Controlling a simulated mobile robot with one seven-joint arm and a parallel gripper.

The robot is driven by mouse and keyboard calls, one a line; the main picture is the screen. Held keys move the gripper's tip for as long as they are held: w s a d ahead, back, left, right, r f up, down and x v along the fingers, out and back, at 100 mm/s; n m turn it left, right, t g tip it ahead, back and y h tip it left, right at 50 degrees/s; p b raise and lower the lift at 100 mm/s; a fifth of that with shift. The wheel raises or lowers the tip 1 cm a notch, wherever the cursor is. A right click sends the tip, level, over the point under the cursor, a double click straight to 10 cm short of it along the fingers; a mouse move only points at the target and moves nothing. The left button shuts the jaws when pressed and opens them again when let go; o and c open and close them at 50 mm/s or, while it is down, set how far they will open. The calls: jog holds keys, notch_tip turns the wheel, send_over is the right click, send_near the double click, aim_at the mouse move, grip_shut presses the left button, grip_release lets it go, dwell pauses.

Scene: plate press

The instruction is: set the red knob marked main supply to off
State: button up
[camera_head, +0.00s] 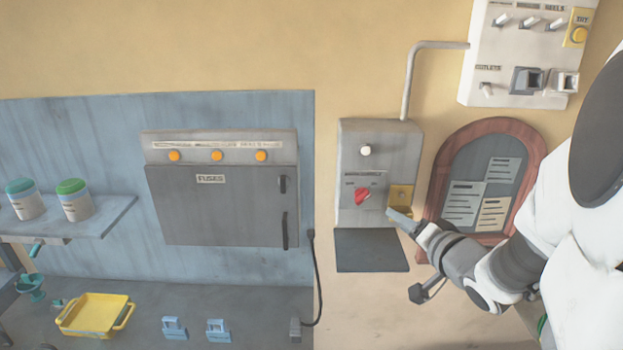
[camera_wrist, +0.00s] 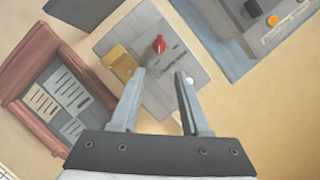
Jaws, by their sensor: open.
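The red knob (camera_head: 362,196) sits on the front of a grey supply box (camera_head: 379,143) on the wall, with small lettering around it too small to read surely. Its handle looks tilted in the head view. In the wrist view the red knob (camera_wrist: 159,44) lies beyond my fingertips, near the middle top of the picture. My gripper (camera_head: 402,217) is at the box's lower right, by the yellow hasp plate. In the wrist view my gripper (camera_wrist: 161,73) has its two fingers apart with nothing between them. The fingers are clear of the knob.
A yellow plate (camera_head: 401,197) is beside the knob, and a white lamp (camera_head: 365,150) is above it. A dark flap (camera_head: 371,250) is below the box. A grey fuse cabinet (camera_head: 222,205) is to the left, and a red-framed notice board (camera_head: 481,180) to the right.

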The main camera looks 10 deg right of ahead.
aim_at(364, 199)
jog(key=x, duration=1.6)
jog(key=shift+w+f, duration=0.15)
jog(key=shift+w, duration=0.2)
jog(key=shift+c, duration=0.3)
grip_shut()
